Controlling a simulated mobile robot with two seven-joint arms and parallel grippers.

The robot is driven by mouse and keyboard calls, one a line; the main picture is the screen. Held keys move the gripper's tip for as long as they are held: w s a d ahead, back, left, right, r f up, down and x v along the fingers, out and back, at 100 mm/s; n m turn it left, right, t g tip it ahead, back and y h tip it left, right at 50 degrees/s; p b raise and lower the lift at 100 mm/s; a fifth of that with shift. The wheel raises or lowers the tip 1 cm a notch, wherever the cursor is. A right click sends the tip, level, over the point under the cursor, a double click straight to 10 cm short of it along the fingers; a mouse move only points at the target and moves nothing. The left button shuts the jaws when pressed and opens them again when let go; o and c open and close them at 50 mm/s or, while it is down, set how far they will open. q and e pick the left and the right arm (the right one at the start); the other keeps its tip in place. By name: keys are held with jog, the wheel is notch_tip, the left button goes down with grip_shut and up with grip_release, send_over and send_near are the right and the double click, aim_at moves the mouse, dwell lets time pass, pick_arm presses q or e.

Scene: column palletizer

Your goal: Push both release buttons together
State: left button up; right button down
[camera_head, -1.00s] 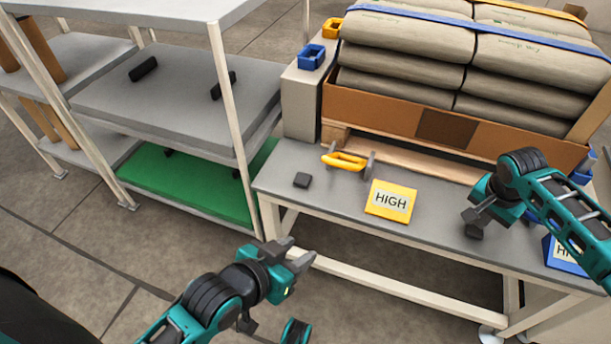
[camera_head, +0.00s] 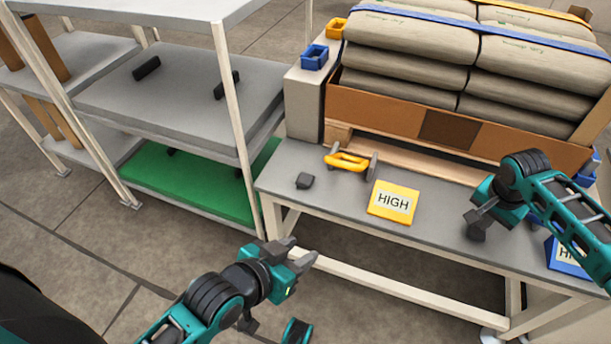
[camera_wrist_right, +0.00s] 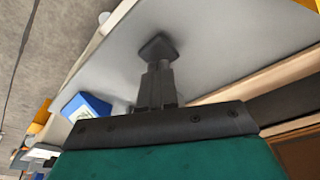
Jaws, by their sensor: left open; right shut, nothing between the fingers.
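Two small dark grey blocks on the grey bench look like the release buttons. The left button (camera_head: 305,181) is uncovered, left of a yellow handle. The right button (camera_head: 476,233) is directly under my right gripper (camera_head: 479,214), partly hidden by it. In the right wrist view my shut right fingers (camera_wrist_right: 158,78) point at the right button (camera_wrist_right: 156,46), with nothing between them. I cannot tell whether they touch it. My left gripper (camera_head: 303,254) is open and empty, in front of the bench's front left corner, well apart from the left button.
The yellow handle (camera_head: 348,162) and a yellow HIGH card (camera_head: 393,201) are on the bench (camera_head: 330,205) between the buttons. A blue sign (camera_head: 562,256) stands at right. Stacked sacks (camera_head: 410,65) in a cardboard tray (camera_head: 395,112) are behind. A shelf rack (camera_head: 229,90) stands left.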

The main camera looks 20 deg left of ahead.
pick_arm(q)
jog(key=shift+f+b, duration=0.3)
dwell(1.3)
jog(key=shift+r, duration=0.2)
jog(key=shift+r+p, duration=0.5)
jog(key=shift+p, duration=0.2)
jog(key=shift+c, duration=0.4)
